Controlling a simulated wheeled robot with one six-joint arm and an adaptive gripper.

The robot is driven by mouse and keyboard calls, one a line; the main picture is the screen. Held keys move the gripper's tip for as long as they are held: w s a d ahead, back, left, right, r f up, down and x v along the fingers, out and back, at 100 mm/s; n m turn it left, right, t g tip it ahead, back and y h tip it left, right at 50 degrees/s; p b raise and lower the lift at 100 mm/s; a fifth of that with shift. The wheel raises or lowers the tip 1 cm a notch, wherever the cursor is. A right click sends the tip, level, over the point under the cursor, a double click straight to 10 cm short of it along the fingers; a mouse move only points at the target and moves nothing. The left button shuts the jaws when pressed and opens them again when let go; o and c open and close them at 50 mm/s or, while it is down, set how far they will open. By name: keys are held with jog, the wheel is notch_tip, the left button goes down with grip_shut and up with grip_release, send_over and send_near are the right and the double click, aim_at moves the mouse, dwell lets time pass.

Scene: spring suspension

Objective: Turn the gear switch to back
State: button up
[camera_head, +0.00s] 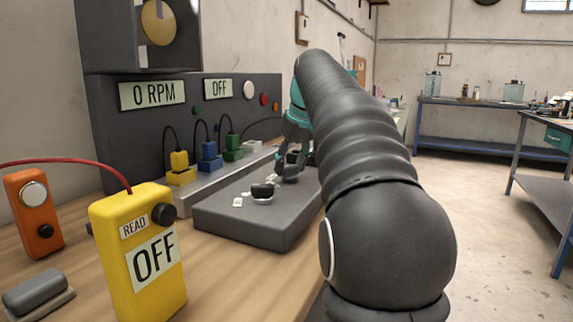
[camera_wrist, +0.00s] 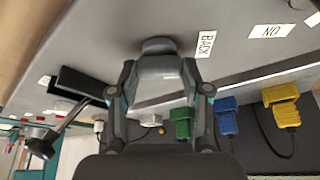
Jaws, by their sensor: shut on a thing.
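The gear switch (camera_wrist: 158,46) is a dark grey knob with a rounded end on the grey panel (camera_head: 250,228). In the wrist view it sits between the fingertips of my gripper (camera_wrist: 158,72), which is shut on it. A white label reading BACK (camera_wrist: 206,44) lies just right of the switch in that view. In the head view my gripper (camera_head: 290,162) is low over the far part of the panel, and its fingers hide most of the switch.
A second black switch (camera_head: 262,191) stands nearer on the panel. Yellow (camera_head: 179,168), blue (camera_head: 209,155) and green (camera_head: 232,148) plugs with cables line the back. The display reads 0 RPM (camera_head: 154,94), another OFF (camera_head: 218,88). A yellow meter (camera_head: 138,250) stands in front.

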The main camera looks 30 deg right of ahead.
jog(key=shift+n, duration=0.5)
jog(key=o, duration=1.2)
jog(key=shift+c, duration=0.2)
jog(key=v, duration=1.2)
jog(key=shift+w+d, duration=0.1)
